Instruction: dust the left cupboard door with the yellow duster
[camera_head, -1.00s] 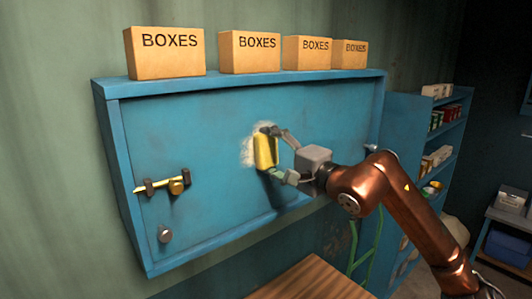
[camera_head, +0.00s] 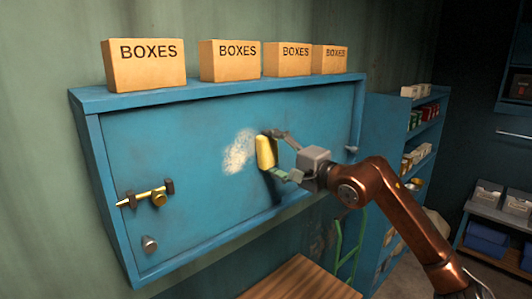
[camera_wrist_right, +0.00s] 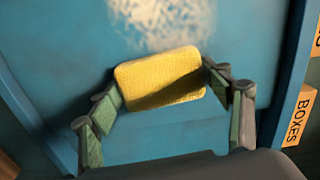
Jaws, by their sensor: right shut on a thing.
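The blue cupboard (camera_head: 185,205) hangs on the wall with its wide door facing me. A pale dusty patch (camera_head: 239,152) marks the middle of the door; it also shows at the top of the right wrist view (camera_wrist_right: 160,22). My right gripper (camera_head: 272,155) is shut on the yellow duster (camera_head: 264,152) and holds it at the door, just right of the patch. In the right wrist view the duster (camera_wrist_right: 160,78) sits between both fingers. Whether it touches the door is hard to tell. My left gripper is not in view.
A brass latch (camera_head: 146,196) and a round knob (camera_head: 149,244) are at the door's left side. Several cardboard boxes (camera_head: 145,65) stand on top of the cupboard. A wooden surface (camera_head: 300,281) lies below, and a blue shelf (camera_head: 385,140) stands to the right.

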